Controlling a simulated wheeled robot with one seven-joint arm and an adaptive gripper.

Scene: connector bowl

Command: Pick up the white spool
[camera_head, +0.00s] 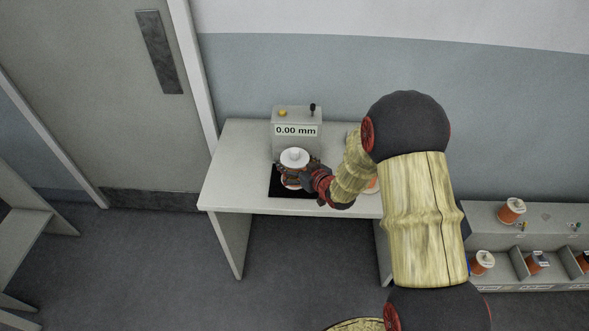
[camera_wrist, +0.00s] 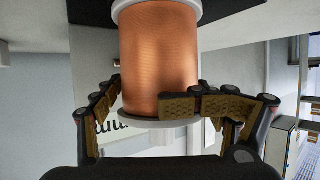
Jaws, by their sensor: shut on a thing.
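The white spool (camera_head: 294,158), with white flanges and copper-coloured winding, stands upright at the black pad (camera_head: 275,188) on the white table. It fills the upper middle of the wrist view (camera_wrist: 158,60). My gripper (camera_head: 291,173) reaches in from the right and is shut on the spool. In the wrist view, its padded fingers (camera_wrist: 160,107) press on the winding from both sides, near one flange. I cannot tell whether the spool touches the pad or is just above it.
A grey gauge (camera_head: 297,130) reading 0.00 mm stands right behind the spool. My arm hides much of the table's (camera_head: 235,170) right side, where a bit of an orange thing (camera_head: 371,186) shows. A grey shelf (camera_head: 485,218) with several spools stands at the right.

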